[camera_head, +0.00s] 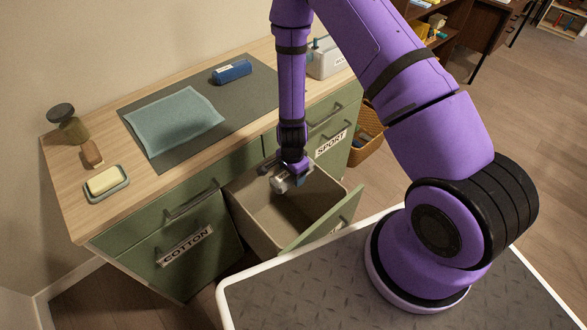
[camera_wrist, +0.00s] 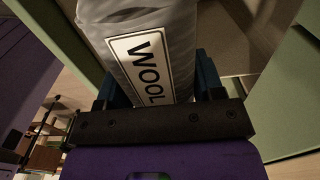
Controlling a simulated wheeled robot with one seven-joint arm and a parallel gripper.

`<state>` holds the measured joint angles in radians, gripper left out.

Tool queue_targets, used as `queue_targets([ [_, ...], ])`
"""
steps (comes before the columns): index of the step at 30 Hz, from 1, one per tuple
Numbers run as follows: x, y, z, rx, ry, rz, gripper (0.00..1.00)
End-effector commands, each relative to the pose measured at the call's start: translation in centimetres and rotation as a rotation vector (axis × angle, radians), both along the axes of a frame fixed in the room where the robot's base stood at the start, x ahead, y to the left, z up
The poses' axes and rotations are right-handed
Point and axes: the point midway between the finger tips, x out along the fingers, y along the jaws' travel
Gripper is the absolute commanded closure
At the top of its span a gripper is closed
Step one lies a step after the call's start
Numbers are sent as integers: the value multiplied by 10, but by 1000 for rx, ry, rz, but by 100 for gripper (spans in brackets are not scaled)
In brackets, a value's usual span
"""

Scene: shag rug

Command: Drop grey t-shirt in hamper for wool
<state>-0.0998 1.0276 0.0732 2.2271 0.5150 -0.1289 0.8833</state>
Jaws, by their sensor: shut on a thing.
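My gripper (camera_head: 286,174) is shut on a small grey rolled cloth (camera_head: 279,184), which I take to be the grey t-shirt. In the wrist view the grey cloth (camera_wrist: 186,28) sits between my fingers (camera_wrist: 160,88) and carries a white label reading WOOL. The gripper holds it over the open middle hamper drawer (camera_head: 258,226), near its back part; I cannot tell its exact height. The drawer's beige inside looks empty where it shows. The label on its green front (camera_head: 330,222) is mostly hidden, so I cannot read it.
The left hamper (camera_head: 165,262) reads COTTON and the right one (camera_head: 340,125) reads SPORT; both are shut. On the countertop (camera_head: 75,200) lie a teal cloth (camera_head: 172,122), a blue roll (camera_head: 232,71), a soap dish (camera_head: 118,190) and a white box (camera_head: 326,60). A wicker basket (camera_head: 368,150) stands at right.

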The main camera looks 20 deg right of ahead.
Motion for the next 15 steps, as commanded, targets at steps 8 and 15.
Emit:
queue_targets([
  [8,0,0,-25,1,1,1,66],
  [15,-1,0,-45,1,3,0,66],
])
